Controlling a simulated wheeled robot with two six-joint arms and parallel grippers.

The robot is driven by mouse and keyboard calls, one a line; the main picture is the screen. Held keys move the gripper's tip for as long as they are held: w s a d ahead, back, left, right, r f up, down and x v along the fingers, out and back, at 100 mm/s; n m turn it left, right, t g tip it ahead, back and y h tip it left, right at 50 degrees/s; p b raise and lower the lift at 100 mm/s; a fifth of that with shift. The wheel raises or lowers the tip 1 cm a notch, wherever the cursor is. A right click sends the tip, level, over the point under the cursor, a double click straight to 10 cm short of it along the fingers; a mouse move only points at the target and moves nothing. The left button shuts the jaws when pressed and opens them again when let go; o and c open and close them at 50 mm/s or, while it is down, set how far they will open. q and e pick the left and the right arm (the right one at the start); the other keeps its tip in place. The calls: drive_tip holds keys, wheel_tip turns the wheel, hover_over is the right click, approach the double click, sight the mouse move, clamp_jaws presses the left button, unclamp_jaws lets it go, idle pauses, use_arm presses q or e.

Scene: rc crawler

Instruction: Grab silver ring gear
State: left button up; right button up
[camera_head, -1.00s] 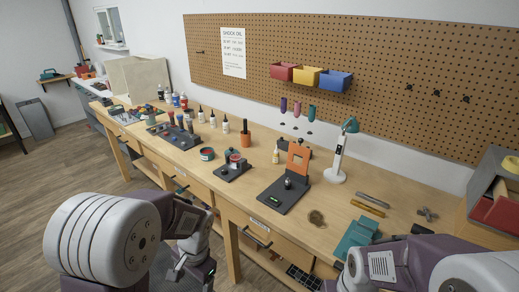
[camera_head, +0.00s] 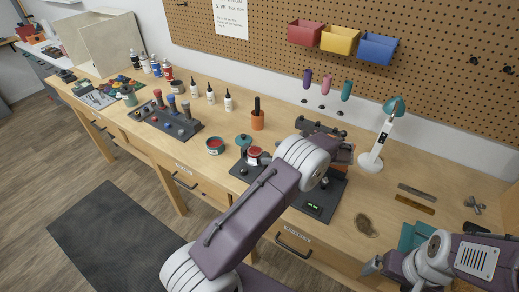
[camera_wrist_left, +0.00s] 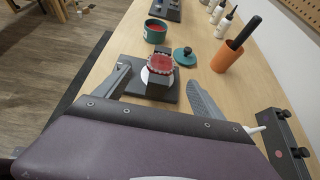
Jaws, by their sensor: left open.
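The silver ring gear (camera_wrist_left: 160,63) appears as a pale toothed ring around a red middle, on a small dark stand (camera_wrist_left: 162,92) on the bench. In the head view the red-topped ring gear (camera_head: 255,152) is just left of my left wrist. My left gripper (camera_wrist_left: 158,76) is open in the left wrist view, one finger on each side of the stand, and the ring shows beyond and between the fingertips. Contact cannot be seen. In the head view my wrist hides most of that gripper. My right gripper (camera_head: 372,266) is low at the right, its jaws unclear.
A teal pot (camera_head: 215,145) and an orange cup (camera_head: 258,121) stand near the ring's stand. A dark stand with an orange plate (camera_head: 343,155) is behind my left arm. Bare bench lies in front of the teal pot.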

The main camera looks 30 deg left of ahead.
sight(256, 151)
use_arm(q)
drive_tip(key=x, duration=0.3)
drive_tip(key=shift+w+a+f, duration=0.15)
drive_tip(key=shift+w+a, duration=0.05)
drive_tip(key=shift+a, duration=0.15)
drive_tip(key=p+x, duration=0.2)
drive_tip(key=x, duration=0.1)
drive_tip(key=shift+s+a, duration=0.1)
drive_tip(key=shift+a, duration=0.3)
drive_tip(key=shift+a+f, duration=0.25)
drive_tip(key=shift+a, duration=0.2)
drive_tip(key=shift+d, duration=0.1)
drive_tip(key=c, duration=1.3)
drive_tip(key=shift+c, duration=1.4)
wheel_tip(256, 151, up, 10)
drive_tip(key=b, duration=0.1)
